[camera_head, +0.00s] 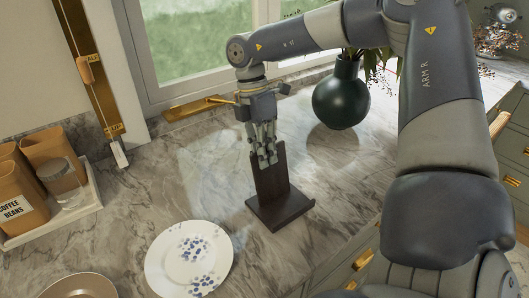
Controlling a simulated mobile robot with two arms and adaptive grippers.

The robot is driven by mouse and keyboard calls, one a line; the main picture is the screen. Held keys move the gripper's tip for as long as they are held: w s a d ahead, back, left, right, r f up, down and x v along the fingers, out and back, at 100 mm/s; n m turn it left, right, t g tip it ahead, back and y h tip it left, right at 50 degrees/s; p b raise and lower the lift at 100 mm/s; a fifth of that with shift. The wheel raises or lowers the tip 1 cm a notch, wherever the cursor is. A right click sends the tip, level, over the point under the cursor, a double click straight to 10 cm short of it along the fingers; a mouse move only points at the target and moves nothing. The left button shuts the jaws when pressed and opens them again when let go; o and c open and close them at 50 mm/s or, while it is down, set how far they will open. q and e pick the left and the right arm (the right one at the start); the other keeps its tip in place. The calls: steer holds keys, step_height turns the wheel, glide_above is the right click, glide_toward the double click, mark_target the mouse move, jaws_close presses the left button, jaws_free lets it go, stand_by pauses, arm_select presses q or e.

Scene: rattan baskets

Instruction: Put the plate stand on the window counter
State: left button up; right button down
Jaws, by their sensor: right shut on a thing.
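The plate stand (277,205) is dark brown, with an upright back board and a flat foot with a small lip. It stands upright on the grey marbled window counter (185,180), below the window. It appears to rest on the counter. My right gripper (268,160) reaches down from above and is shut on the top of its back board. The fingers cover part of the board's upper edge. My left gripper is not in view.
A white plate with blue flecks (189,258) lies front left of the stand. A dark green vase (341,95) with leaves stands behind right. Brown canisters (52,150) and a glass jar (62,182) stand on a tray at left. A brown plate (80,287) is at the front edge.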

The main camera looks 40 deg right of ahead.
steer(key=c, duration=1.7)
jaws_free()
steer(key=shift+f, duration=0.1)
steer(key=shift+r, duration=0.25)
steer(key=b+v, duration=0.1)
steer(key=v, duration=1)
steer(key=shift+w+r, duration=0.15)
steer(key=shift+r, duration=0.25)
steer(key=shift+f, duration=0.1)
